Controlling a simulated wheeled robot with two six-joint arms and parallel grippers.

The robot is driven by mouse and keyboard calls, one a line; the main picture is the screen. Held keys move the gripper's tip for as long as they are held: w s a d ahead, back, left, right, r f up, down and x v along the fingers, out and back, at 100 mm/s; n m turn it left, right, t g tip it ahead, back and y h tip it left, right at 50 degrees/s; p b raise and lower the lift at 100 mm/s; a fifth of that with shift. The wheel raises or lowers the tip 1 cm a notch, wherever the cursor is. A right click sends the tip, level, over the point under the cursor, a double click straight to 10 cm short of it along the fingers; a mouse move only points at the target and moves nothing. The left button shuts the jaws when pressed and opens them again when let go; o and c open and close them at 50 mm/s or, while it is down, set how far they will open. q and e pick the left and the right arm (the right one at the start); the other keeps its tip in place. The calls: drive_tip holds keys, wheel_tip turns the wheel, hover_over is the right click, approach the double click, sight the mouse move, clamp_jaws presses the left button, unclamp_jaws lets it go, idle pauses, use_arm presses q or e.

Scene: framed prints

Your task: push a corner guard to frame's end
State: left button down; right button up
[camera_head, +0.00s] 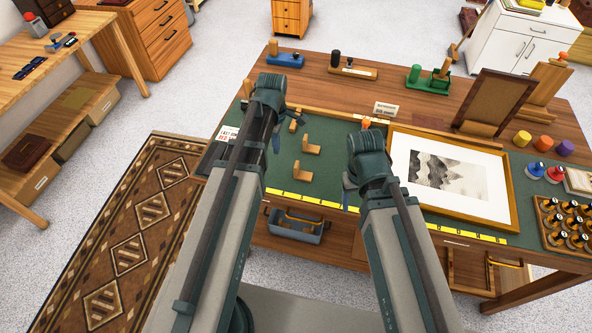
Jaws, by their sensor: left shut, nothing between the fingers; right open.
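Several small L-shaped wooden corner guards stand in a line on the green mat (325,180): a far one (295,120), a middle one (311,147) and a near one (298,174). The framed print (448,173), with a gold-brown frame, lies flat to their right. My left gripper (277,143) points down at the left of the guards; it is shut and empty, mostly hidden behind its wrist. My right gripper (348,192) points down between the guards and the frame's left side; it is open. Its arm hides part of the frame's left end.
A yellow ruler (310,199) runs along the mat's front edge. Behind are a blue tool (285,58), a green clamp-like tool (428,79) and a dark upright panel (493,101). A tray of stamps (568,224) stands at the right.

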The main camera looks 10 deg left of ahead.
sight(290, 174)
use_arm(q)
drive_tip(key=shift+f, duration=0.15)
wheel_tip(290, 174, down, 10)
drive_tip(key=b, duration=1)
drive_tip(key=shift+d+f, duration=0.1)
drive_tip(key=shift+d, duration=0.2)
drive_tip(key=d, duration=0.2)
drive_tip(key=shift+d+r, duration=0.25)
drive_tip(key=shift+d, duration=0.5)
